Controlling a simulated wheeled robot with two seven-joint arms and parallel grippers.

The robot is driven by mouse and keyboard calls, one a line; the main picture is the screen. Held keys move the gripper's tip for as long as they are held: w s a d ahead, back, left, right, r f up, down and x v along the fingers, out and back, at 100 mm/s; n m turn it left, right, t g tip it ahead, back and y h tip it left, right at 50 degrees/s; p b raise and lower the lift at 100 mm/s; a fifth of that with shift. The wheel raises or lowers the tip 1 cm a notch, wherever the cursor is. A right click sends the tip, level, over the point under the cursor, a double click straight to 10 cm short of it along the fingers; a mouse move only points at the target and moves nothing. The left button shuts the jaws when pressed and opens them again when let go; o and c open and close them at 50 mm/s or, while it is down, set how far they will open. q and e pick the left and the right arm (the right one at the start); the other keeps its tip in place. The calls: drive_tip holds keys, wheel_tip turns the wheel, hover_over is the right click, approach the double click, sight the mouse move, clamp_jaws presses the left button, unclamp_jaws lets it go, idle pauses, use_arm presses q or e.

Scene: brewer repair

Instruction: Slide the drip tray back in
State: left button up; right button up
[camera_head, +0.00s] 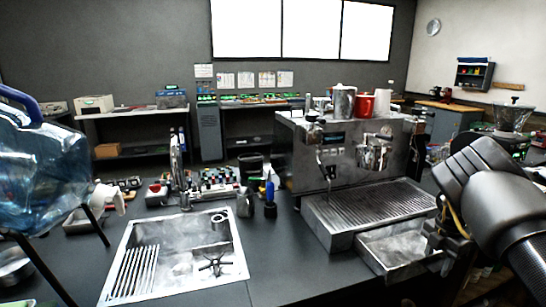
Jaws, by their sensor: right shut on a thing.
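The espresso machine (345,150) stands on the dark counter right of centre, with a ribbed metal grate (370,207) at its front. The drip tray (398,243) is a shallow metal tray that sticks out from under the grate toward the front right. Part of its inside shows, grey and shiny, and its rear part is hidden under the grate. My right gripper (440,240) is at the tray's right end and is shut on it. The arm covers the area right of the tray. My left gripper is not in view.
A sink (232,262) with ribbed drain is set in the counter left of the machine. Small tools and a dark pitcher (245,202) stand behind the sink. Counter between sink and tray is clear.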

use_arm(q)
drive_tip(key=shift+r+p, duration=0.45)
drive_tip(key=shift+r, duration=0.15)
use_arm(e)
drive_tip(key=shift+w+a, duration=0.2)
drive_tip(key=shift+w, duration=0.45)
drive_tip(key=shift+w+a, duration=0.15)
drive_tip(key=shift+w, duration=0.45)
drive_tip(key=shift+w+a+p, duration=0.3)
drive_tip(key=shift+w+p, duration=0.15)
drive_tip(key=shift+w, duration=0.5)
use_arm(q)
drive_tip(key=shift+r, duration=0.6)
use_arm(e)
drive_tip(key=shift+w+a, duration=0.2)
drive_tip(key=shift+w, duration=0.4)
drive_tip(key=shift+w+a, duration=0.2)
drive_tip(key=shift+w, duration=0.4)
